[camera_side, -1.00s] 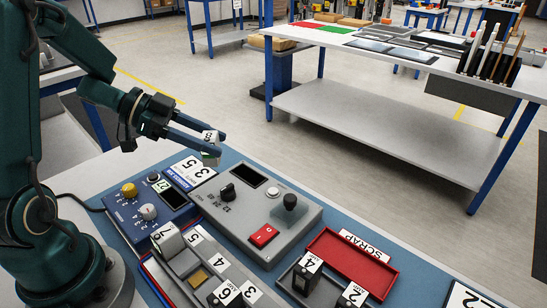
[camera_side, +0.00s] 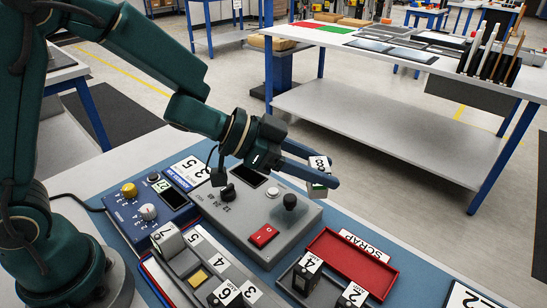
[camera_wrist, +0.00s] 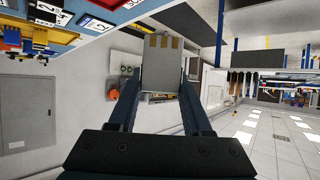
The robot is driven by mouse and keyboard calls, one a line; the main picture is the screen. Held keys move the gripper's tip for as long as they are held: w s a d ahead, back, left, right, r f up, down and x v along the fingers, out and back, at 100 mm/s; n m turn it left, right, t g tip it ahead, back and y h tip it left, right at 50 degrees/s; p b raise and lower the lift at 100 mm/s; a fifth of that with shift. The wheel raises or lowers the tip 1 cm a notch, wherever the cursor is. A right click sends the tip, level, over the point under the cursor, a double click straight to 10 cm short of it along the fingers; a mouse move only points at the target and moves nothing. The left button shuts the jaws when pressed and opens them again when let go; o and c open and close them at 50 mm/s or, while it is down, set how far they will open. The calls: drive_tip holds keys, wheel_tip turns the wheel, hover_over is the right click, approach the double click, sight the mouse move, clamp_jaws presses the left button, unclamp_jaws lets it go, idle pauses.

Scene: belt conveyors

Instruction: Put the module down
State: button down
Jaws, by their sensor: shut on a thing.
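My gripper (camera_side: 325,172) is shut on a small module (camera_side: 319,180) with a white label that seems to read 8. It holds the module in the air, above and beyond the grey tester's far right corner. In the wrist view the module (camera_wrist: 162,65) sits between the two fingers, a grey block with gold contacts at its far end. Other modules stand below: 7 (camera_side: 168,240) and 6 (camera_side: 226,293) in the numbered grey rack (camera_side: 212,262), and 4 (camera_side: 308,268) and 2 (camera_side: 352,294) in a dark tray (camera_side: 325,288).
The red scrap tray (camera_side: 345,262) is empty. A workbench (camera_side: 390,110) stands behind.

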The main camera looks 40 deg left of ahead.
drive_tip(key=d+f, duration=0.2)
drive_tip(key=d, duration=0.1)
drive_tip(key=s+d+f, duration=0.1)
drive_tip(key=d+f, duration=0.1)
drive_tip(key=d, duration=0.1)
drive_tip(key=d+f, duration=0.1)
drive_tip(key=d, duration=0.2)
drive_tip(key=shift+s+d+f, duration=0.15)
drive_tip(key=shift+f, duration=0.25)
drive_tip(key=shift+d+f, duration=0.1)
drive_tip(key=shift+f, duration=1.95)
drive_tip(key=shift+f, duration=0.15)
drive_tip(key=shift+c, duration=1.7)
unclamp_jaws()
